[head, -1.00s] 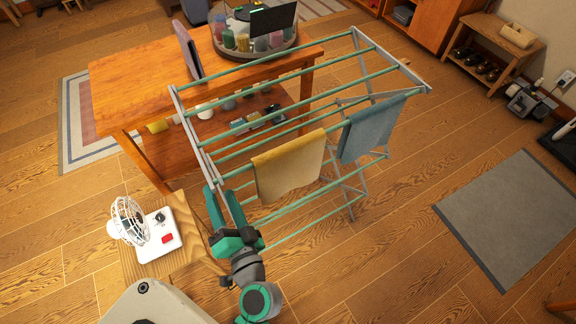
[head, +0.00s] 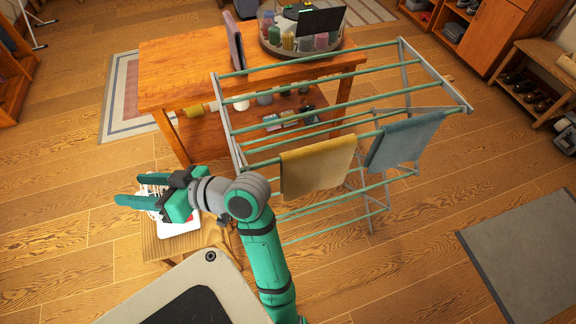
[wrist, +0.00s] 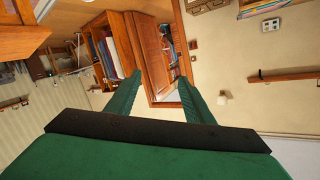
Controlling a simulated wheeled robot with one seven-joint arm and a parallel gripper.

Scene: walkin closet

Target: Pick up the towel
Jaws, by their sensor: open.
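Two towels hang over the bars of a drying rack (head: 330,68). A yellow towel (head: 316,166) hangs at the front middle, and a blue towel (head: 404,142) hangs to its right. My gripper (head: 128,190) is open and empty. It points left, left of the rack and above the small wooden stool, well apart from both towels. In the wrist view the two green fingers (wrist: 156,88) are spread with nothing between them, and neither towel shows there.
A small wooden stool (head: 150,247) with a white fan, mostly hidden behind my gripper, stands left of the rack. An orange wooden table (head: 180,70) stands behind the rack. A grey mat (head: 530,260) lies at right. The floor between rack and mat is clear.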

